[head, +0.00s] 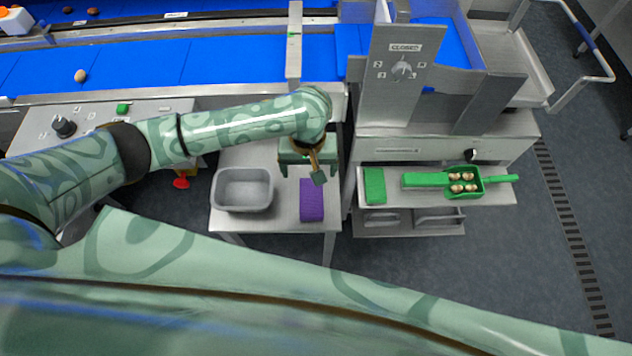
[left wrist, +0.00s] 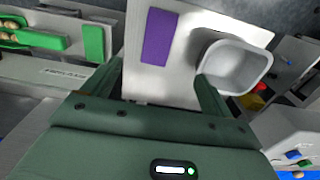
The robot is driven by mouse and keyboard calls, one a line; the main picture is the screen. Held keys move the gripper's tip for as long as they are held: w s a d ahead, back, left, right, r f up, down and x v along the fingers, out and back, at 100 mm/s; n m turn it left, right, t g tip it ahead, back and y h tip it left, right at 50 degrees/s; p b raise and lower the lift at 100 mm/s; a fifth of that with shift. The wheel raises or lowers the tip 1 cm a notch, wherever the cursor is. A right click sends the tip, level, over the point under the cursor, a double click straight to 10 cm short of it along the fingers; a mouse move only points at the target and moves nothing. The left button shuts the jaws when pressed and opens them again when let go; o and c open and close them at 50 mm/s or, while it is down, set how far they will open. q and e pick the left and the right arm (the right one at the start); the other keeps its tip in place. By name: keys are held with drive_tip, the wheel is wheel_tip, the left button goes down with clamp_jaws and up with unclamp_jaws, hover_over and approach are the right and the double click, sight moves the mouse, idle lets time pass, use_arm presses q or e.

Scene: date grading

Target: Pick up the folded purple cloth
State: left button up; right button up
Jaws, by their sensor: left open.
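The folded purple cloth (head: 312,200) lies flat on a small pale side table (head: 285,222), near its right edge. The purple cloth also shows in the left wrist view (left wrist: 158,37), beyond my fingers and apart from them. My left gripper (head: 318,178) is above the table, just behind the cloth in the head view. In the left wrist view the left gripper's two fingers (left wrist: 160,88) are spread wide with nothing between them. My right gripper is not in view.
A grey tub (head: 243,190) stands on the table left of the cloth. To the right, a steel shelf (head: 400,197) holds a green cloth (head: 375,186) and a green scoop (head: 425,180) with several dates. Blue conveyor belts (head: 220,58) run behind. A steel machine (head: 400,85) stands behind the shelf.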

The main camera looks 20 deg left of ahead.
use_arm(q)
drive_tip(key=b, duration=0.6)
hover_over(312, 201)
drive_tip(key=f, duration=1)
drive_tip(key=shift+w+a+f, duration=0.25)
drive_tip(key=shift+a+f, duration=0.05)
drive_tip(key=shift+f, duration=0.35)
drive_tip(key=f+b, duration=0.2)
drive_tip(key=f, duration=0.1)
drive_tip(key=f+b, duration=0.1)
drive_tip(key=f, duration=0.1)
drive_tip(key=shift+s+d+b, duration=0.2)
drive_tip(key=shift+d+b, duration=0.05)
drive_tip(key=shift+b, duration=0.05)
drive_tip(key=shift+r, duration=0.15)
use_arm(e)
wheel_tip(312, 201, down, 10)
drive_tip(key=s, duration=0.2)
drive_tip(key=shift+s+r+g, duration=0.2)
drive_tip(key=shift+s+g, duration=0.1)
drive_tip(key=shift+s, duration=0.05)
use_arm(q)
drive_tip(key=shift+c, duration=0.9)
drive_tip(key=c, duration=0.9)
